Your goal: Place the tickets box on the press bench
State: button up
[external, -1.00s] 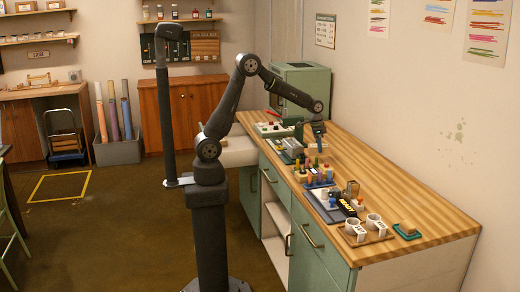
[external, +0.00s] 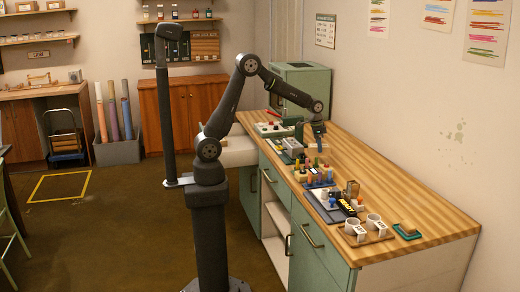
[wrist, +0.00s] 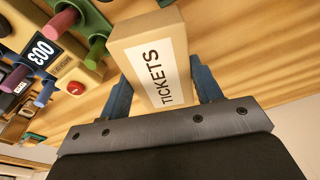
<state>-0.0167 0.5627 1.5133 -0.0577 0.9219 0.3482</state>
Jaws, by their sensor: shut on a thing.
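The tickets box (wrist: 155,62) is a tan block with a white label reading TICKETS, seen in the wrist view. My gripper (wrist: 160,84) is shut on it, with one blue finger along each side.
Several pigment tools, coloured pegs (external: 316,178) and a tray with two white cups (external: 364,228) crowd the worktop's left edge. Its right side (external: 400,185) is clear. A green cabinet (external: 302,88) stands at its far end. A hand cart (external: 66,145) stands by the far-left bench.

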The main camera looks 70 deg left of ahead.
dwell(0.3)
jog(key=d+r+n, duration=0.1)
jog(key=w+d+r+n, duration=0.1)
jog(key=r, duration=0.1)
jog(key=d+r+n, duration=0.1)
jog(key=d+r, duration=0.1)
jog(key=shift+w+y, duration=0.3)
jog(key=shift+w, duration=0.1)
jog(key=w+a+f, duration=0.1)
jog(key=a+f, duration=0.1)
jog(key=a, duration=0.1)
jog(key=w+a+f, duration=0.2)
jog(key=a, duration=0.1)
jog(key=w+a+f, duration=0.2)
jog(key=a, duration=0.2)
jog(key=shift+f, duration=2.3)
jog(key=shift+f, duration=0.1)
jog(key=o, duration=1.1)
jog(key=shift+f, duration=0.1)
jog(key=shift+c, duration=0.2)
